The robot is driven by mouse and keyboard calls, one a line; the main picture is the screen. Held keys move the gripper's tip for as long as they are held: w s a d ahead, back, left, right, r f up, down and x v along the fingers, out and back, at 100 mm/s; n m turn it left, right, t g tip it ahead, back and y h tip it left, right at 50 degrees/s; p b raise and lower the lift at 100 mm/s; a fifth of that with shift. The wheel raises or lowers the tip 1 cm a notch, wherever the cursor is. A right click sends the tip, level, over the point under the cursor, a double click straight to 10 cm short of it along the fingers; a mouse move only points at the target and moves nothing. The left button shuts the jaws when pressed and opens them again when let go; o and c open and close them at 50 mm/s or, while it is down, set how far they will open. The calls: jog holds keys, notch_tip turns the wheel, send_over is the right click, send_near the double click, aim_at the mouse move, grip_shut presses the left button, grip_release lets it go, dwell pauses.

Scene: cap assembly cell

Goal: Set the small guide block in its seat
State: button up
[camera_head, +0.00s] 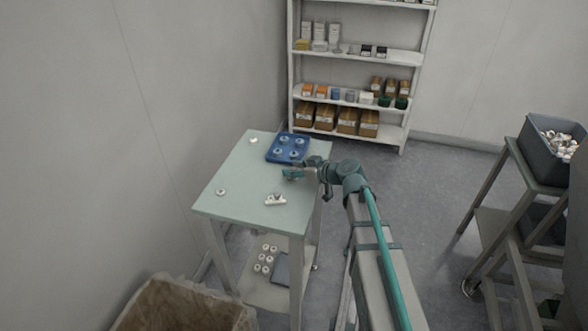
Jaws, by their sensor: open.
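A blue tray (274,155) with several round pale seats lies at the back right of the pale green table (238,178). My gripper (288,174) is over the table's right side, just in front of the tray, and is open. A small white piece with a dark part (275,200) lies on the table nearer the front. A small round white piece (221,191) lies at the left front, and another small white piece (253,140) lies at the back left. I cannot tell which of these is the guide block; they are too small.
A lower shelf under the table holds several white round parts (265,258) and a dark flat panel (281,268). A bin (184,304) stands at the front left. A shelf rack (357,57) stands at the back. A grey crate of parts (549,148) is at right. The table's middle is clear.

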jog(key=shift+r, duration=0.1)
jog(key=shift+r+p, duration=0.15)
jog(key=shift+p, duration=0.2)
jog(key=b+v, duration=0.2)
jog(key=v, duration=0.9)
jog(key=shift+o, duration=0.5)
jog(key=shift+s+d, duration=0.25)
jog(key=shift+d, duration=0.15)
